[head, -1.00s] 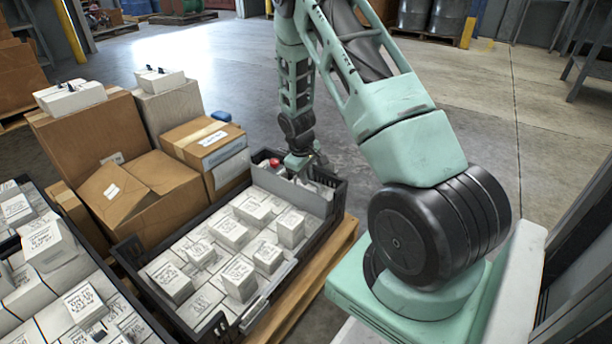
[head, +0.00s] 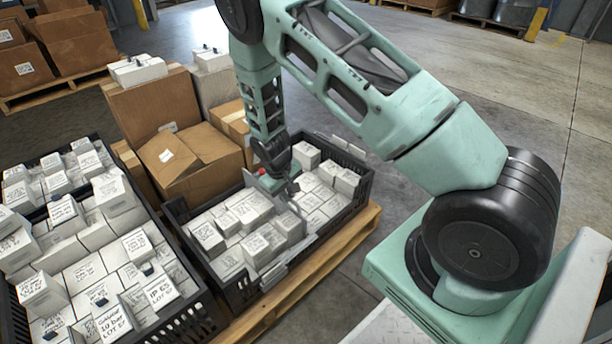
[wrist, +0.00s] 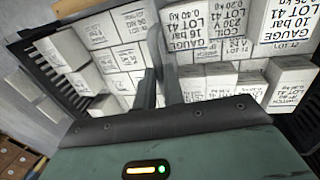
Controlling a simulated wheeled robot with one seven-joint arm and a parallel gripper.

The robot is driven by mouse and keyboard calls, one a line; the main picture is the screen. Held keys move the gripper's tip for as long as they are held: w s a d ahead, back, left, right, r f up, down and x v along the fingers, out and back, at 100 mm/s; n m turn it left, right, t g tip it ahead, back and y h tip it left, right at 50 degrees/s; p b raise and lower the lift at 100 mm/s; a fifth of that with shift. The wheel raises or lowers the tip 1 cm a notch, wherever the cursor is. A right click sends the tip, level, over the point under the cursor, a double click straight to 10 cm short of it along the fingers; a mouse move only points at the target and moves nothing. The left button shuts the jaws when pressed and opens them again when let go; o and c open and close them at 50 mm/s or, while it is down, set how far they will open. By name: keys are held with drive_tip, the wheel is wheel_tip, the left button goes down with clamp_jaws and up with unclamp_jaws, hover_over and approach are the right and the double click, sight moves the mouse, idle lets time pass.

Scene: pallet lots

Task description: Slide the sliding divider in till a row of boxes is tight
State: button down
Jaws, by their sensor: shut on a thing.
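A black crate (head: 362,197) holds white labelled boxes in two groups. One group of boxes (head: 208,236) is on the left, and another group of boxes (head: 306,156) is on the right. My gripper (head: 287,192) is down at the crate between the groups, shut on the grey sliding divider (head: 308,241). In the wrist view my fingers (wrist: 160,92) point at the line between the groups, with boxes close on both sides. I cannot tell whether the boxes touch the divider.
The crate stands on a wooden pallet (head: 330,250). Another black crate (head: 192,315) full of white boxes is at the left. Brown cartons (head: 190,160) stand behind, with white boxes (head: 137,70) on top. Open floor (head: 480,90) lies at the right and behind.

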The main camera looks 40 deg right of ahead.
drive_tip(key=shift+s+a+p, duration=0.2)
drive_tip(key=shift+a+p, duration=0.1)
drive_tip(key=shift+a, duration=1.6)
drive_tip(key=c, duration=1.5)
unclamp_jaws()
drive_tip(key=shift+r, duration=0.15)
drive_tip(key=a+r+p, duration=0.1)
drive_tip(key=r+p, duration=0.1)
drive_tip(key=r, duration=0.3)
drive_tip(key=a+r+p, duration=0.1)
drive_tip(key=r+p, duration=0.1)
drive_tip(key=r, duration=0.4)
drive_tip(key=a+r+p, duration=0.1)
drive_tip(key=r+p, duration=0.1)
drive_tip(key=r, duration=0.3)
drive_tip(key=shift+s+a+r, duration=0.1)
drive_tip(key=shift+a+r, duration=0.05)
drive_tip(key=shift+r, duration=0.25)
